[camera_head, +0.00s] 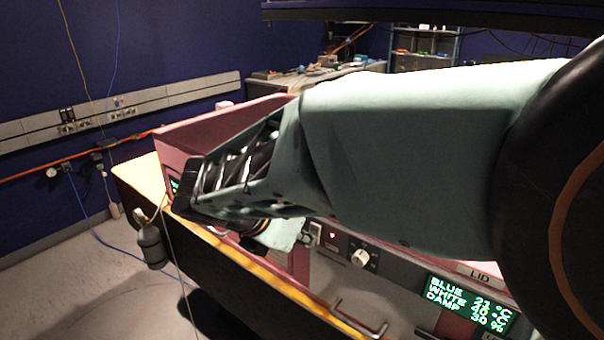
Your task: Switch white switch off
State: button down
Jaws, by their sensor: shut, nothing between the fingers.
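My arm reaches across the view from the right, in a pale green cover. Its dark end with my gripper (204,190) is at the left, over the enclosure's front edge; the gripper is shut, and the fingertips are hard to make out. A small pale switch (315,233) shows on the grey front panel just below my arm, beside a red light (332,235). I cannot tell its position or whether it is the white switch. The arm hides part of the panel.
A white knob (360,258) is right of the red light. A green-lit display (468,302) reads BLUE, WHITE and DAMP values. A metal handle (360,318) sticks out below. The pink enclosure wall (225,126) rises behind my gripper. A dark bottle (150,245) hangs at the left.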

jog(key=shift+w+d+r+t+h+p, duration=0.2)
jog(key=shift+r+t+h+p, duration=0.15)
jog(key=shift+r, duration=0.4)
dwell(0.5)
